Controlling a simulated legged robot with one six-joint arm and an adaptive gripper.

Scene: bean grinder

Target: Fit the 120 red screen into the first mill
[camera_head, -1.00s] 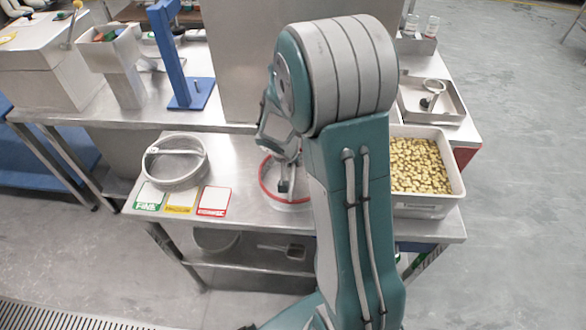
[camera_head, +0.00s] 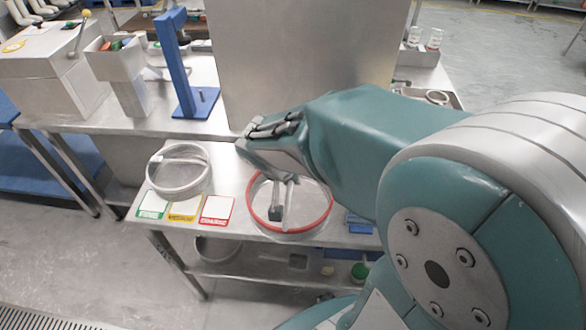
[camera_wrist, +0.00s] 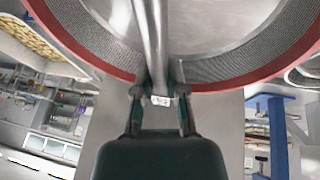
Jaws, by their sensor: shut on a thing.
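The red-rimmed round screen (camera_head: 329,222) is at the right of the three cards on the steel table. It has a grey mesh and a pale bar across it. My gripper (camera_head: 277,213) is shut on that bar. In the wrist view the bar runs between the fingers (camera_wrist: 160,98), and the red rim (camera_wrist: 262,76) and mesh fill the top. I cannot tell whether the screen is clear of the table. A grey box with a yellow-knobbed lever (camera_head: 40,68) stands at the back left; I cannot tell whether it is the first mill.
A plain metal ring with a crossbar (camera_head: 177,191) lies left of the screen. Green (camera_head: 151,206), yellow (camera_head: 184,210) and red (camera_head: 217,210) cards lie along the front edge. A blue stand (camera_head: 184,70) and a tall steel panel (camera_head: 300,45) stand behind. My arm hides the table's right side.

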